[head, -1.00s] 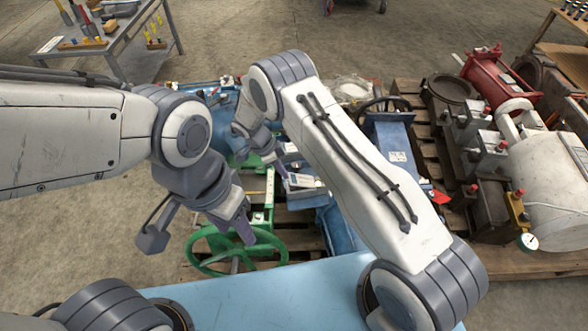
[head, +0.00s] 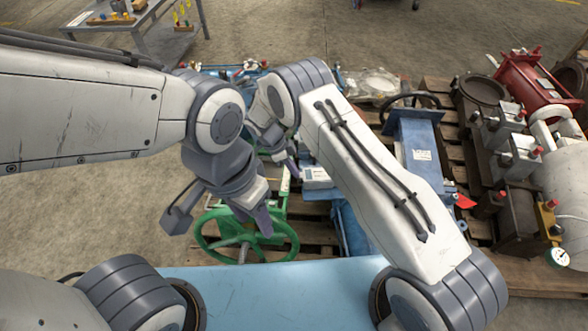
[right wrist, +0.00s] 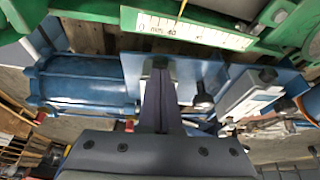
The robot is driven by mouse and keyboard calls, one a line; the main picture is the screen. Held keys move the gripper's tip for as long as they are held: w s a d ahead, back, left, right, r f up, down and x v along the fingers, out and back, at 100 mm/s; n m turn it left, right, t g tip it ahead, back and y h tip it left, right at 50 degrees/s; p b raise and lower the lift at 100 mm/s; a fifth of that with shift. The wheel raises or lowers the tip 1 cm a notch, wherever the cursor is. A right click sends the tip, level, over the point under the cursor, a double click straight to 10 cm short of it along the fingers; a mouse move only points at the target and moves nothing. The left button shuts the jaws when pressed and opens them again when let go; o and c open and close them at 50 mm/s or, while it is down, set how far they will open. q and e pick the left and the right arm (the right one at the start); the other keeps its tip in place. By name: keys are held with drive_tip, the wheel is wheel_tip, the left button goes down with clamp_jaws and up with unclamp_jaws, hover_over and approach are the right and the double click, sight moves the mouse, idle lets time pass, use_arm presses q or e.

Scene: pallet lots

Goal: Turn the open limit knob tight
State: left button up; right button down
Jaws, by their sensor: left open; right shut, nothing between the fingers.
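My right gripper (head: 292,168) is among the valve parts beside a small white-and-grey box (head: 316,177). In the right wrist view its dark fingers (right wrist: 159,98) are shut with nothing between them, over a blue bracket plate (right wrist: 135,72). A small dark round-headed part (right wrist: 203,102) stands just right of the fingers, apart from them. A black knob-like part (right wrist: 267,74) sits further right. I cannot tell which, if either, is the open limit knob. My left gripper (head: 263,218) is open and empty, above or beside the green handwheel (head: 246,238).
A green bar with a millimetre scale (right wrist: 195,30) crosses the top of the right wrist view, near the fingers. A blue cylinder (right wrist: 85,83) lies left of them. Heavy valves, including a red one (head: 530,80), crowd the pallet at right. A light-blue surface (head: 270,290) in front is clear.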

idle(0.3)
drive_tip(key=s+a+r+n+y+p, duration=0.15)
drive_tip(key=a+r, duration=0.25)
drive_tip(key=r, duration=0.6)
drive_tip(key=s+a+r+n+h+p, duration=0.1)
drive_tip(key=a+r+n+p, duration=0.25)
drive_tip(key=r, duration=0.55)
drive_tip(key=s+d+r+n+y, duration=0.3)
drive_tip(key=s+r+n+y, duration=0.1)
drive_tip(key=s+r+n, duration=1.05)
drive_tip(key=s+d+r+n+y, duration=0.15)
drive_tip(key=s+d+n, duration=0.35)
drive_tip(key=s, duration=0.8)
wheel_tip(320, 180, up, 30)
drive_tip(key=p, duration=3)
drive_tip(key=shift+s+d+r+t, duration=0.2)
drive_tip(key=shift+s+t, duration=0.05)
drive_tip(key=shift+t, duration=0.15)
drive_tip(key=shift+n, duration=0.25)
